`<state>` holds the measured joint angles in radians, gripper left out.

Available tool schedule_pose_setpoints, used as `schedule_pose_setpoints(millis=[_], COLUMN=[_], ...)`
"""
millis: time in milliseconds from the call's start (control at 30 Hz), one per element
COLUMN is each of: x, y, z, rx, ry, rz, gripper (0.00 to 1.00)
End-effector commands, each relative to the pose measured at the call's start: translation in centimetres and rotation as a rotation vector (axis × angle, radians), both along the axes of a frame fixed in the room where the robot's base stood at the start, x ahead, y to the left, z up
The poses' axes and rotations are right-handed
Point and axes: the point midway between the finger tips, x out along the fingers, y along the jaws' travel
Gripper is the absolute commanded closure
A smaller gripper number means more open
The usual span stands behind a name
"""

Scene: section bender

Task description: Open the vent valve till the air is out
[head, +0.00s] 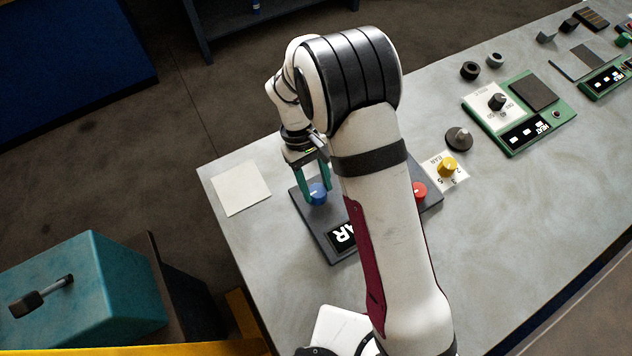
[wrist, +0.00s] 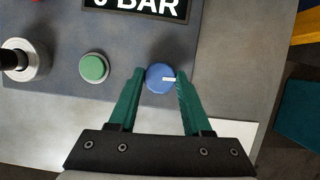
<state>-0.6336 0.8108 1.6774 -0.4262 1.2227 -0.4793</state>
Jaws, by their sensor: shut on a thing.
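The vent valve appears to be the round blue knob (wrist: 160,78) with a white pointer mark, on a dark grey panel (wrist: 55,97). In the wrist view its mark points right. My gripper (wrist: 158,80) has its green fingers closed on both sides of the blue knob. In the head view my gripper (head: 315,190) reaches down onto the blue knob (head: 318,194) near the panel's left end. A black display (wrist: 140,8) beside the knob shows "0 BAR" in the wrist view, its first character cut by the frame edge. In the head view my arm hides part of the display and panel.
A green button (wrist: 94,67) and a black-handled lever (wrist: 20,60) stand left of the knob in the wrist view. A white square (head: 241,188) lies flat on the bench's left.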

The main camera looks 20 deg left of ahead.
Motion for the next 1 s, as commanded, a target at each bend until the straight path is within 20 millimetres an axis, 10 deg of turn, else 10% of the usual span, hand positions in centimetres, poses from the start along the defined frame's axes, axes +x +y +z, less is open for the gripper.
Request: schedule_pose_setpoints(millis=[333,367,533,1000], x=[-0.1,-0.1,0.0,0.9], y=[0.0,0.0,0.0,1.0], z=[0.0,0.0,0.0,3.1], rx=[0.0,0.0,0.0,0.002], ry=[0.001,0.001,0.001,-0.003], rz=[-0.003,-0.003,-0.001,-0.002], gripper=[1.0,0.49,0.21,0.21])
